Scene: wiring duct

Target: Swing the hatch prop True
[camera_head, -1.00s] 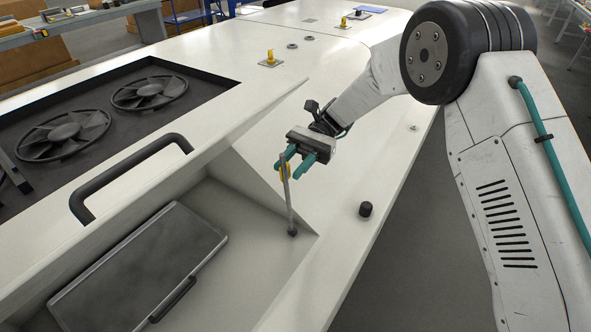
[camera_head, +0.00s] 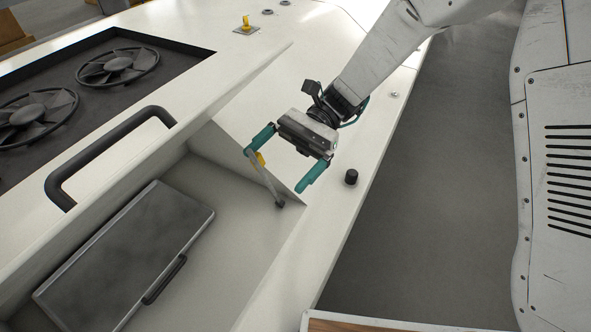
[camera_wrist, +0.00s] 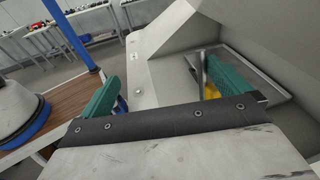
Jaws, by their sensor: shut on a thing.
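The hatch prop (camera_head: 268,183) is a thin grey rod with a yellow piece near its upper end. It leans up from a dark pivot at the right edge of the open hatch recess. My gripper (camera_head: 288,160) is above this edge, its two teal fingers spread wide apart. The prop's upper end is at the left finger, and no object fills the gap to the right finger. In the wrist view, the prop (camera_wrist: 194,72) is close to the right-hand finger of my gripper (camera_wrist: 165,88); whether they touch is unclear.
The raised hatch lid with a black handle (camera_head: 105,155) is left of the prop. A dark flat box (camera_head: 125,260) lies in the recess. A black knob (camera_head: 351,177) stands right of my gripper. Two fans (camera_head: 118,66) sit in a sunken bay. The floor is beyond the right edge.

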